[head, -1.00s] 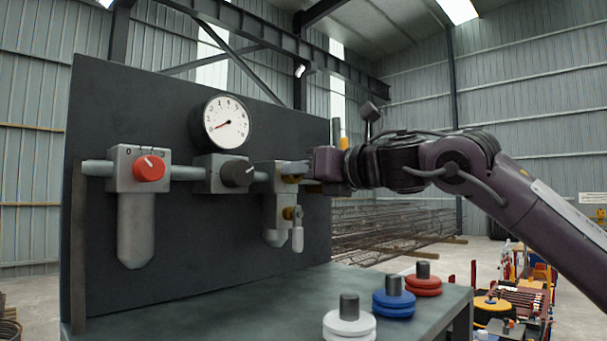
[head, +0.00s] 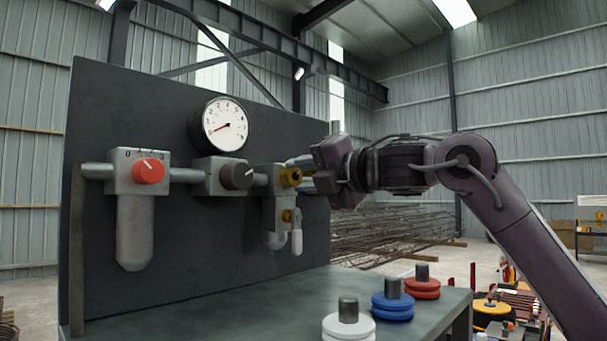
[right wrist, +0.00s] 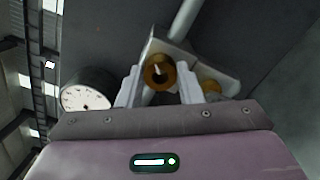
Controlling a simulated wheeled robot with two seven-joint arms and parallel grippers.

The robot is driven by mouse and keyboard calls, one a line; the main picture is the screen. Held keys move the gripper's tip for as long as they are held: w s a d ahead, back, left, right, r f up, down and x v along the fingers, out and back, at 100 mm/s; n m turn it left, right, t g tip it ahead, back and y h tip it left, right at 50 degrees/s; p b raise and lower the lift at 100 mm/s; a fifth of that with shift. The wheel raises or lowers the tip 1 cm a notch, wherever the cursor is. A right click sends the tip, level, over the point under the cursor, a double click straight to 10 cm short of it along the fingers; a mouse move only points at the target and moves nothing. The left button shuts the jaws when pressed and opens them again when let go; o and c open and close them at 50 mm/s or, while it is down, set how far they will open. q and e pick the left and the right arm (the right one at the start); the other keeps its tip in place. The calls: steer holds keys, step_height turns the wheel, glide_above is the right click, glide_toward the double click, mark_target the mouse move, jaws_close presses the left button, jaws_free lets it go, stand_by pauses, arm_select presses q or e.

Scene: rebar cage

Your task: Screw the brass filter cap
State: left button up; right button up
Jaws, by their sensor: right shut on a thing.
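The brass filter cap (head: 290,176) is at the right end of the pipe row on the dark panel, on the grey valve body (head: 277,207). In the right wrist view the cap (right wrist: 158,73) is a brass ring with a dark centre, between the two pale fingers. My right gripper (head: 303,170) reaches it from the right and is shut on it; the contact itself is partly hidden. A second brass fitting (head: 287,215) sits lower on the same body. My left gripper is not in view.
A pressure gauge (head: 225,125), a red knob (head: 148,171) and a dark knob (head: 237,175) are left of the cap on the panel (head: 110,110). White (head: 348,327), blue (head: 393,305) and red (head: 422,288) discs stand on the bench (head: 230,315) below.

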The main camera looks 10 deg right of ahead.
steer(key=m, duration=0.4)
steer(key=shift+m, duration=0.4)
steer(key=m, duration=0.3)
steer(key=shift+f+m, duration=0.1)
steer(key=shift+m, duration=0.2)
steer(key=m, duration=0.4)
steer(key=shift+f+m, duration=0.1)
steer(key=shift+m, duration=2.1)
steer(key=o, duration=1)
steer(key=shift+c, duration=0.2)
